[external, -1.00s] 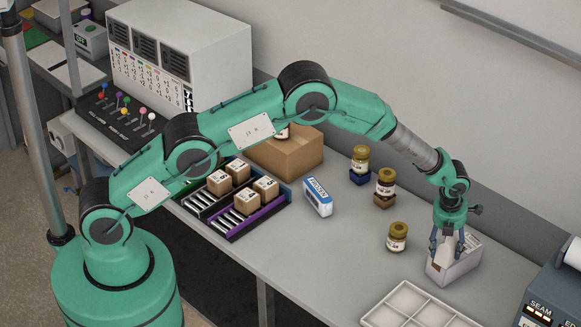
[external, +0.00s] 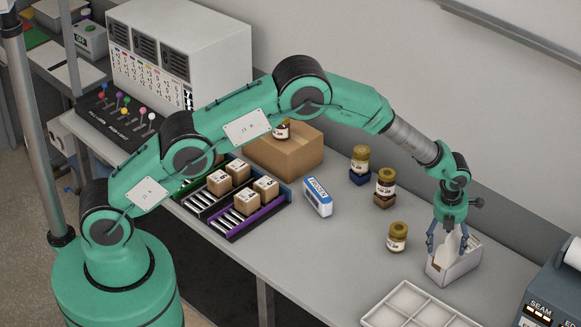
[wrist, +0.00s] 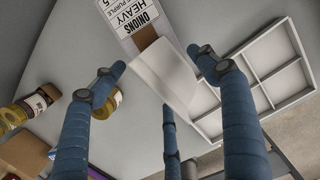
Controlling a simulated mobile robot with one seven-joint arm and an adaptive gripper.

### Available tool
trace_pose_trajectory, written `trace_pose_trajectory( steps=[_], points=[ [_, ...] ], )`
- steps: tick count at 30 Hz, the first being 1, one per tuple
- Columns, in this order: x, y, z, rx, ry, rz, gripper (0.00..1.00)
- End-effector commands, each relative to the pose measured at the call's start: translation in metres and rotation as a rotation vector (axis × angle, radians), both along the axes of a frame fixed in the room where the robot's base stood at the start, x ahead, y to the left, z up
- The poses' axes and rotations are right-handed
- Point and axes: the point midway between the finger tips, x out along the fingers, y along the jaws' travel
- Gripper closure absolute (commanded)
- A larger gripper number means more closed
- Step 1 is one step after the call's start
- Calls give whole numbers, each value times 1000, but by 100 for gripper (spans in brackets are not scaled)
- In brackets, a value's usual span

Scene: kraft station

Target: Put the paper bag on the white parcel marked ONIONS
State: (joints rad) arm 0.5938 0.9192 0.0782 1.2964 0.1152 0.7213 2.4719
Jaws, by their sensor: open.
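The white parcel (external: 453,268) stands on the bench at the right in the external view. In the wrist view its label (wrist: 133,18) reads ONIONS, HEAVY, PURPLE. A pale, plain piece that looks like the paper bag (external: 452,243) is upright and slightly tilted at the parcel's top, between my fingers. In the wrist view the bag (wrist: 167,72) overlaps the parcel, with a brown strip between bag and label. My gripper (external: 451,247) points down over the parcel, open, with its fingers spread around the bag. The contact under the bag is hidden.
A white divided tray (external: 372,316) lies in front of the parcel. Jars (external: 397,237) stand to its left, two of them on small blocks. A FROZEN carton (external: 318,197), a cardboard box (external: 287,153) and a rack of small boxes (external: 232,235) are farther left. A SEAM machine (external: 548,300) is at right.

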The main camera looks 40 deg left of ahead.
Motion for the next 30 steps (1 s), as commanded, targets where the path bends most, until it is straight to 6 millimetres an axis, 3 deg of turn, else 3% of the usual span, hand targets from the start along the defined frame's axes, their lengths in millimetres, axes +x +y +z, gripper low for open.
trace_pose_trajectory(
  steps=[16, 30],
  points=[
    [-12, 0, 78, -1, -1, 0, 26],
    [-14, 1, 93, 0, 1, 0, 26]
  ],
)
